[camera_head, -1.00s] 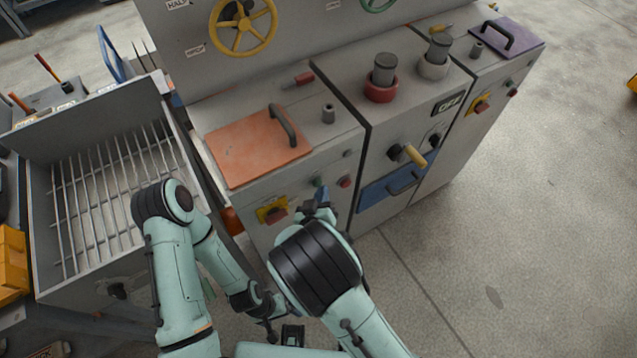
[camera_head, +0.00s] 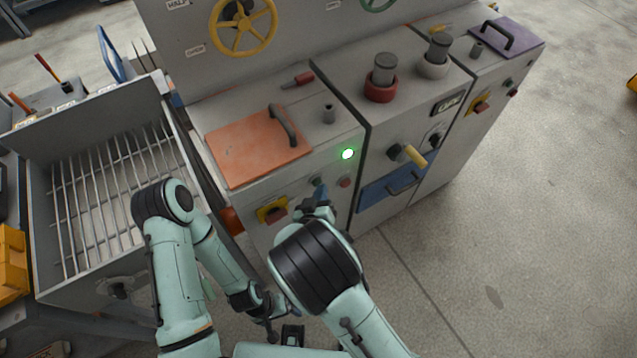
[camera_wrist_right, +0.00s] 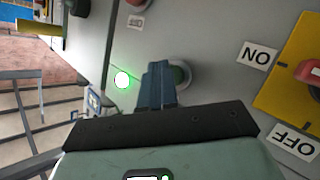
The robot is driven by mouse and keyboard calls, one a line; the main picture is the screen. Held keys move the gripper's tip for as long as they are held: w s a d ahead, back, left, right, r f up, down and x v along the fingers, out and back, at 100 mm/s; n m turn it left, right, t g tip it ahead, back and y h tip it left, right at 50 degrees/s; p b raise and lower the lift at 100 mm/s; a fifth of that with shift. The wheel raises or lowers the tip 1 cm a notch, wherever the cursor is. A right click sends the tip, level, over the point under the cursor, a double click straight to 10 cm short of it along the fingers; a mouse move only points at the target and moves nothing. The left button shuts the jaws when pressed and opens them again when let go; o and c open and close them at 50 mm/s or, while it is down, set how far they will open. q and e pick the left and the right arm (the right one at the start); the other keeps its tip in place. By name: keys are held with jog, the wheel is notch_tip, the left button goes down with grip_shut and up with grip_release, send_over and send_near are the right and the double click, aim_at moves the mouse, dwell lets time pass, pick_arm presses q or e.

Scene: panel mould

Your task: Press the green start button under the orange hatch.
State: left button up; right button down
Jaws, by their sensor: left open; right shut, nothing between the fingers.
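The orange hatch (camera_head: 250,148) lies flat and closed on top of the left cabinet. On the front below it, the green start button (camera_wrist_right: 182,76) is partly hidden behind my right fingers in the wrist view. My right gripper (camera_head: 319,190) is shut and empty, its fingertips (camera_wrist_right: 157,72) at the button and seemingly touching it. A small round lamp (camera_head: 347,154) glows bright green at the upper right of the front; it also shows in the wrist view (camera_wrist_right: 122,80). My left gripper (camera_head: 292,336) is open, low down and away from the cabinet.
A red button (camera_head: 345,182) sits right of the green one. A red switch on a yellow plate (camera_head: 266,209), labelled ON and OFF, sits left. A purple hatch (camera_head: 518,38) is at far right.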

pick_arm(q)
jog(key=shift+s+f, duration=0.2)
jog(key=shift+f, duration=0.1)
pick_arm(e)
jog(key=shift+s+d, duration=0.45)
jog(key=shift+s, duration=0.2)
pick_arm(q)
jog(key=shift+s+f+b, duration=0.35)
jog(key=shift+f+b, duration=0.35)
jog(key=shift+b, duration=0.1)
pick_arm(e)
jog(key=shift+s+d, duration=0.75)
jog(key=shift+s, duration=0.25)
jog(key=shift+s+d, duration=0.75)
jog(key=shift+s, duration=0.25)
